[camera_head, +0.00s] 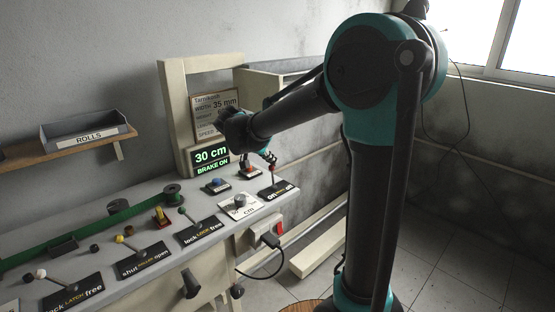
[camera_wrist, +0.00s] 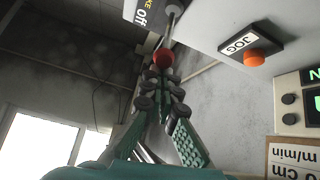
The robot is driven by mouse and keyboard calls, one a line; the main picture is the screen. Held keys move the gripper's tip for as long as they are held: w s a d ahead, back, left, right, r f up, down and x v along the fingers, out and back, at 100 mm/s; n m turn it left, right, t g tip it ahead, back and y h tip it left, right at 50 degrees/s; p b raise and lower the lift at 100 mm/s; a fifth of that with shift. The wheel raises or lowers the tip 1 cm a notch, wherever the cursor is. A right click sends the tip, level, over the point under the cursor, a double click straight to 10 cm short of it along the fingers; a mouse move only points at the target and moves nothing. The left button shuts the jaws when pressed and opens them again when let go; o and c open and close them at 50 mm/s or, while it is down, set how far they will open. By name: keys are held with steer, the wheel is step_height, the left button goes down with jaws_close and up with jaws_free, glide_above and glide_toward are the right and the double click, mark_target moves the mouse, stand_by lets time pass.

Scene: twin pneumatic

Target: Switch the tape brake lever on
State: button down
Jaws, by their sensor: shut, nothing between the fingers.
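The tape brake lever (camera_head: 273,177) rises from a black plate (camera_head: 279,190) marked "on" at the left and "off" at the right, at the far end of the bench. In the wrist view its red ball knob (camera_wrist: 163,57) sits on a metal rod (camera_wrist: 174,18). My gripper (camera_head: 269,157) is shut and empty, right at the knob. In the wrist view my fingertips (camera_wrist: 162,72) meet just by the knob; I cannot tell whether they touch it. The green display (camera_head: 211,159) reads "30 cm" and "BRAKE ON".
An orange JOG button (camera_wrist: 254,57) is close beside the lever. A blue button (camera_head: 218,183), a grey knob (camera_head: 240,201) and several other labelled levers line the bench (camera_head: 150,193) toward the left. A cream frame (camera_head: 174,105) stands behind my arm.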

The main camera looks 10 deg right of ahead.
steer(key=shift+s+a+f+t+h, duration=0.2)
steer(key=shift+s+a+t+h, duration=0.15)
steer(key=shift+s+a+h, duration=0.25)
steer(key=shift+s+a+f+t+h, duration=0.2)
steer(key=shift+s+a+t+h, duration=0.2)
steer(key=shift+a, duration=0.4)
steer(key=shift+s+f, duration=0.1)
steer(key=shift+s, duration=0.05)
steer(key=shift+w+d+r, duration=0.5)
steer(key=shift+w+r, duration=0.15)
steer(key=shift+w+d+r, duration=0.45)
steer(key=shift+w+r, duration=0.15)
steer(key=v, duration=1)
steer(key=shift+f, duration=0.15)
steer(key=shift+a, duration=0.1)
